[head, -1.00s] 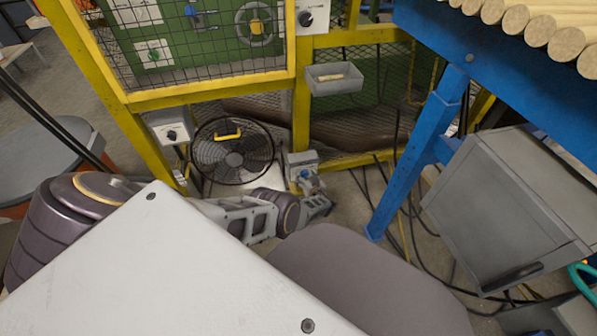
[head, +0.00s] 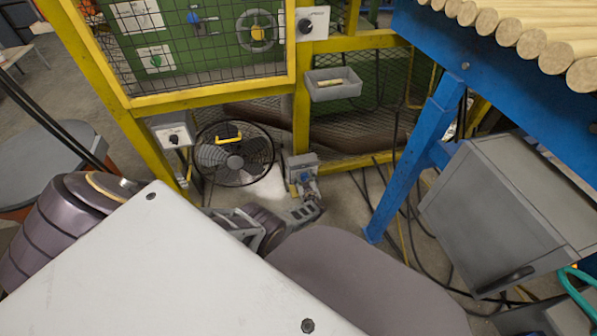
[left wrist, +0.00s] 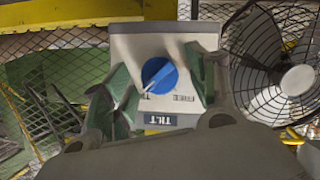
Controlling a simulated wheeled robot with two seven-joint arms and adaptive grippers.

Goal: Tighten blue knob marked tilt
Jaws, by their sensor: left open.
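The blue knob (left wrist: 159,75) with a white pointer line sits on a light grey box (left wrist: 155,45), above a dark TILT label (left wrist: 160,119) in the left wrist view. The pointer slants to the lower left. In the head view the knob (head: 305,177) is small, on the box low by the yellow post. My left gripper (head: 311,203) is open just below and in front of that box. In the left wrist view its fingers (left wrist: 160,90) stand on either side of the knob, apart from it. Contact with the box cannot be told. My right gripper is not in view.
A caged fan (head: 234,153) stands left of the box. Another grey box with a dark knob (head: 173,138) is further left. A yellow frame (head: 301,110) with mesh rises behind. A blue table leg (head: 415,155), cables and a grey cabinet (head: 495,210) are at the right.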

